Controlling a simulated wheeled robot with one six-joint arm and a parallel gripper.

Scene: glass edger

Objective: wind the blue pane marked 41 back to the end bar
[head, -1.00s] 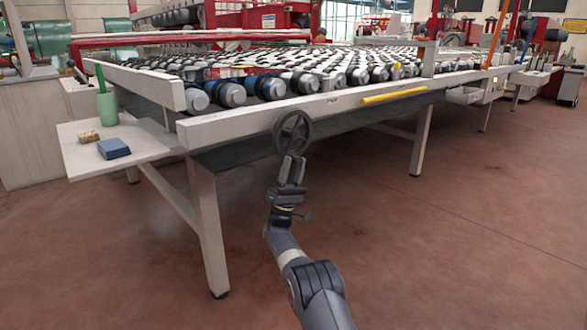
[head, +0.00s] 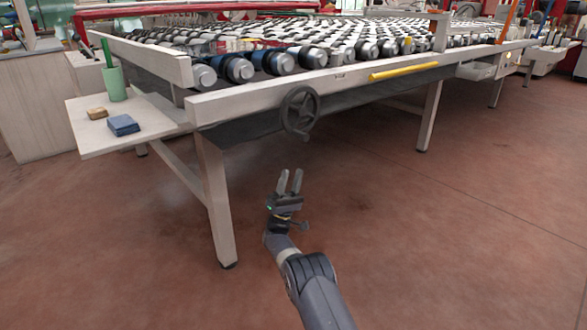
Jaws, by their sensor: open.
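A dark handwheel (head: 299,111) with spokes is mounted on the front side of the roller table (head: 240,102), left of the middle. My gripper (head: 290,174) is open and empty, with its two fingers pointing up. In the picture it is below the handwheel, with a gap between them. Several rows of rollers (head: 313,57) cover the table top. I cannot make out a blue pane marked 41 or an end bar for certain.
A side shelf (head: 85,140) at the left holds a green cup (head: 114,84), a blue block (head: 123,125) and a tan block (head: 97,113). A yellow bar (head: 403,71) is on the table's front rail. The reddish floor (head: 430,230) in front is clear.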

